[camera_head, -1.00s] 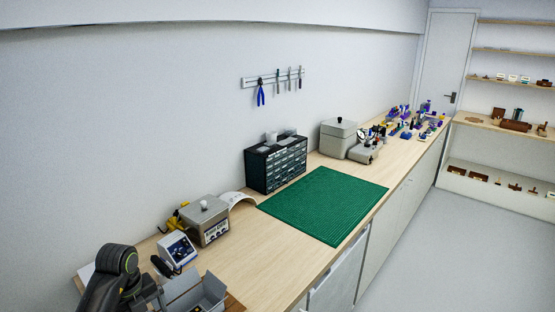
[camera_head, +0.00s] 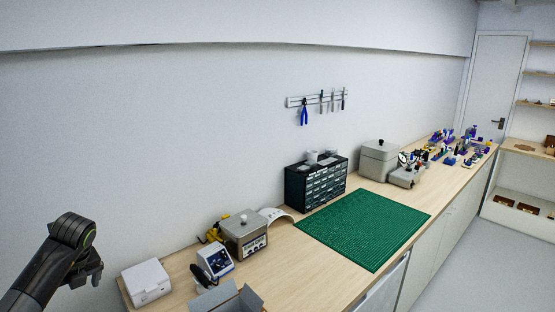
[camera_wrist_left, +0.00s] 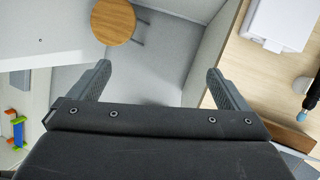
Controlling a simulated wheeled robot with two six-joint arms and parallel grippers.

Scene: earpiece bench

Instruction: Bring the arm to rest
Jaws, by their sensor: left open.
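My left gripper (camera_head: 92,272) is at the lower left of the head view, raised in front of the wall and to the left of the bench end. In the left wrist view its two fingers (camera_wrist_left: 160,80) stand wide apart with nothing between them. Below them is grey floor, with a round wooden stool top (camera_wrist_left: 113,21) further off. My right gripper is in neither view.
The wooden bench (camera_head: 285,275) runs along the wall, with a white box (camera_head: 146,282) at its near end. A grey open box (camera_head: 232,301), a blue-faced device (camera_head: 215,260), a drawer cabinet (camera_head: 316,183) and a green mat (camera_head: 365,228) are on it.

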